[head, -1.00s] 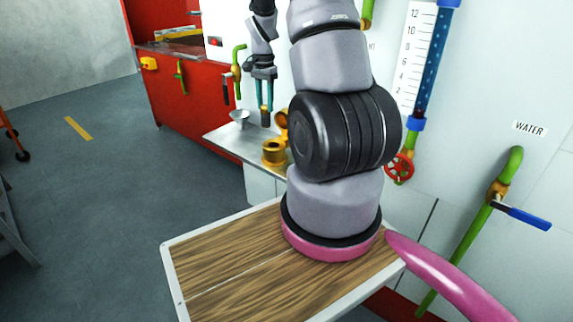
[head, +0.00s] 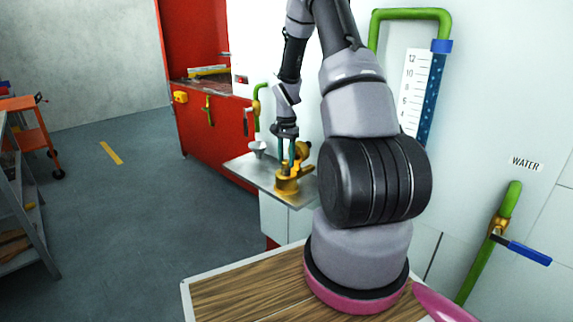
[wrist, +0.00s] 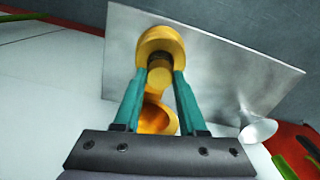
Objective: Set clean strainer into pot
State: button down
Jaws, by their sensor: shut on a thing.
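The gold pot (head: 288,186) stands on a steel shelf in the head view, its round lid (head: 304,150) swung open beside it. In the wrist view the pot (wrist: 160,37) lies past my fingertips and its lid (wrist: 155,118) shows below between the fingers. My gripper (head: 293,163) is right over the pot, shut on the strainer. The strainer (wrist: 159,77) is a small yellow cylinder with a dark band, between the teal fingertips in the wrist view. It overlaps the pot's mouth; how deep it sits in it I cannot tell. In the head view fingers and pot hide it.
The steel shelf (head: 248,172) has a grey funnel (head: 258,149) left of the pot, also in the wrist view (wrist: 258,130). A wall with pipes and a blue-handled valve (head: 524,252) is at right. A wooden-topped table (head: 240,290) is in front. Open floor lies left.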

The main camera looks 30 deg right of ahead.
jog(key=shift+f, duration=0.95)
jog(key=shift+c, duration=2.3)
grip_release()
jog(key=shift+f, duration=0.15)
notch_tip(320, 180, up, 12)
notch_tip(320, 180, up, 11)
jog(key=n+t, duration=0.2)
send_over(286, 161)
jog(key=s+a, duration=0.4)
jog(key=s+a+r+n+t, duration=0.1)
jog(key=s+a+r+n, duration=0.1)
jog(key=s+r, duration=0.3)
jog(key=s+a+r+n+t+y, duration=0.1)
jog(key=s+a+r, duration=0.4)
jog(key=s, duration=0.5)
jog(key=s+a+r+n+t+y, duration=0.1)
jog(key=s+a+r+n+t, duration=0.1)
jog(key=s, duration=0.6)
notch_tip(286, 161, up, 3)
jog(key=shift+a+f+n+t, duration=0.1)
jog(key=shift+a+n+t, duration=0.35)
jog(key=shift+a, duration=0.8)
